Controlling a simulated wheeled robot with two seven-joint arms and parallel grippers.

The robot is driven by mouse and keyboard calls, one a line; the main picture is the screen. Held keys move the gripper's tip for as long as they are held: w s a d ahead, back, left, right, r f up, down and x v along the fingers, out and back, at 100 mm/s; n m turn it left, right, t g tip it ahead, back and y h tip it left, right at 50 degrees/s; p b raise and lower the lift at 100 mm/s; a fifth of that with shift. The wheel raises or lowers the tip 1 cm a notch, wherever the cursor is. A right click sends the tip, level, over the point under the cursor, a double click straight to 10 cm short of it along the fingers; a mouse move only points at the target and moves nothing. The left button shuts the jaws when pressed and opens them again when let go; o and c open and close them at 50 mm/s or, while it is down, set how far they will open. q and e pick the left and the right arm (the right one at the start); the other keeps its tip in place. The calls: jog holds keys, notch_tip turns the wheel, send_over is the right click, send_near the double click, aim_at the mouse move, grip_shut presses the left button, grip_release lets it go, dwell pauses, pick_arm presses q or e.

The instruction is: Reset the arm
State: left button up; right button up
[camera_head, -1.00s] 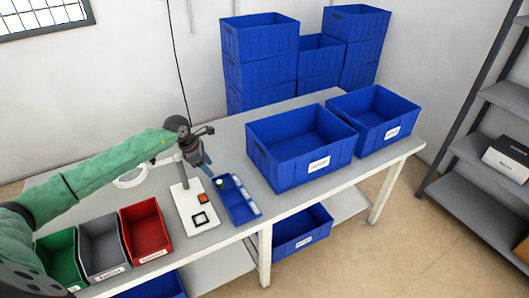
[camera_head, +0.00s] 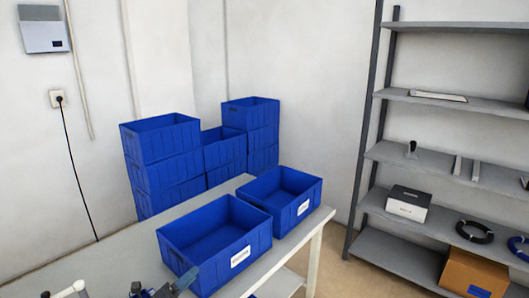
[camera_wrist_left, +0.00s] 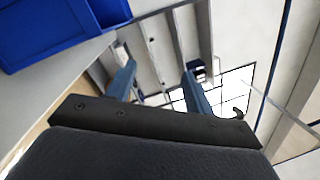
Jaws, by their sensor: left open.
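My left gripper (camera_head: 163,286) shows only in part at the bottom edge of the head view, in front of the near blue bin on the table. In the left wrist view the two blue fingers of my left gripper (camera_wrist_left: 158,84) stand apart with nothing between them. Behind them are a window and ceiling beams, so the gripper points upward. My right gripper is in neither view.
Two open blue bins, a near one (camera_head: 205,232) and a far one (camera_head: 303,201), stand on the white table (camera_head: 118,262). More blue bins (camera_head: 160,145) are stacked behind. A grey shelf rack (camera_head: 440,150) stands at the right, with a cardboard box (camera_head: 474,271) low down.

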pick_arm(q)
jog(key=s+a+f+n+g+y, duration=0.1)
jog(key=s+a+f+n+y, duration=0.35)
jog(key=n, duration=0.75)
jog(key=s+a+f+n+g+y, duration=0.1)
jog(key=s+f+n+y, duration=0.5)
jog(key=n+y, duration=0.45)
jog(key=s+d+f+n+g+h, duration=0.25)
jog(key=s+f+n+g, duration=0.2)
jog(key=s, duration=0.65)
jog(key=s+d+f+n+g+h, duration=0.1)
jog(key=s+d+f+n+g, duration=0.3)
jog(key=s, duration=0.7)
jog(key=s+d+f+g, duration=0.1)
jog(key=d+f+g, duration=0.1)
jog(key=f, duration=1.3)
jog(key=s+d+f+m+g, duration=0.1)
jog(key=s+f, duration=0.1)
jog(key=f, duration=1.3)
jog(key=shift+s+d+f+g, duration=0.25)
jog(key=shift+d+f+g, duration=0.1)
jog(key=shift+d+f, duration=0.05)
